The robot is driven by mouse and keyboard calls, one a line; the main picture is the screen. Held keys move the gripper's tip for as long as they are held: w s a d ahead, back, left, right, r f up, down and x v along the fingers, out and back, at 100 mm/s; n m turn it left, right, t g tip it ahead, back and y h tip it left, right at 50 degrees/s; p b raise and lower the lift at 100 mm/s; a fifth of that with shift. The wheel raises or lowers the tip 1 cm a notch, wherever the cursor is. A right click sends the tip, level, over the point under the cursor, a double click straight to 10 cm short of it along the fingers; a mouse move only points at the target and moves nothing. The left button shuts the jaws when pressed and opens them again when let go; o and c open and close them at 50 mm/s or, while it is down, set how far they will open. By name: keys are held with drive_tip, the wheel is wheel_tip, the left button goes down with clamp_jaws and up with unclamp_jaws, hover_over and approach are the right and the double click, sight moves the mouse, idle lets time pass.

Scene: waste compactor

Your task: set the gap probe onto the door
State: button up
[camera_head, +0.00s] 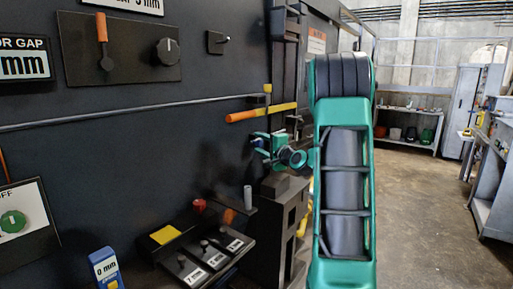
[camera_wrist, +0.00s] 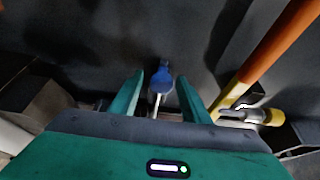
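My gripper (camera_head: 268,143) reaches toward the dark upright panel, at the far end of my arm. In the wrist view its two teal fingers (camera_wrist: 160,98) are apart. A small blue-headed piece with a pale stem (camera_wrist: 161,78) shows between and beyond the fingertips, with space on both sides. Its blue part shows beside the gripper in the head view (camera_head: 257,142). A blue device (camera_head: 105,268) reading "0 mm" is at the lower left. I cannot tell which of these is the gap probe. I cannot tell the door's outline from the dark panel (camera_head: 190,135).
An orange and yellow handle (camera_head: 262,112) sticks out just above my gripper, and at the right in the wrist view (camera_wrist: 265,55). A sloped console (camera_head: 205,258) with several switches and a red button is below. Open floor (camera_head: 420,200) lies to the right.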

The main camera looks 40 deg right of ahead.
drive_tip(key=s+a, duration=0.1)
drive_tip(key=s, duration=0.9)
drive_tip(key=shift+s+a, duration=0.25)
drive_tip(key=shift+a, duration=0.1)
